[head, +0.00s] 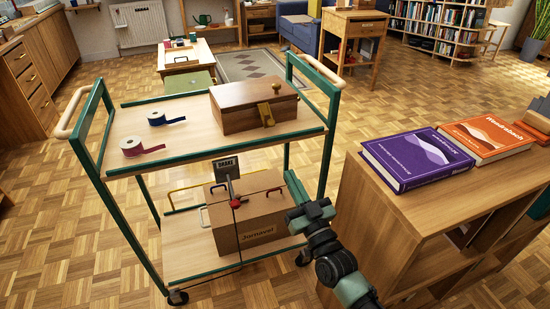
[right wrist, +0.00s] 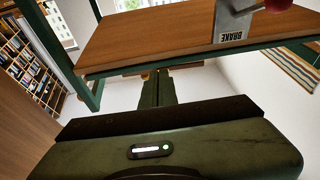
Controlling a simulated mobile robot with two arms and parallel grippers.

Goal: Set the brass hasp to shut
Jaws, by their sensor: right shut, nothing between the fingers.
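The brass hasp (head: 266,114) is on the front of a brown wooden box (head: 238,108), near its right end. The box's lid is down, and a small brass knob (head: 277,88) shows above the hasp. I cannot tell from here whether the hasp is fastened. The box stands on the cart's top shelf (head: 190,148). My right gripper (head: 293,213) is lower, beside the cart's lower shelf and the cardboard box, well below the hasp. In the right wrist view its fingers (right wrist: 157,88) are together and empty. My left gripper is not in view.
The green-framed cart (head: 327,140) carries blue and magenta tape rolls (head: 140,147). A grey BRAKE lever (head: 232,185) with a red knob rises by the cardboard box (head: 262,226) below. A bookcase with purple (head: 418,158) and orange books stands close at right.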

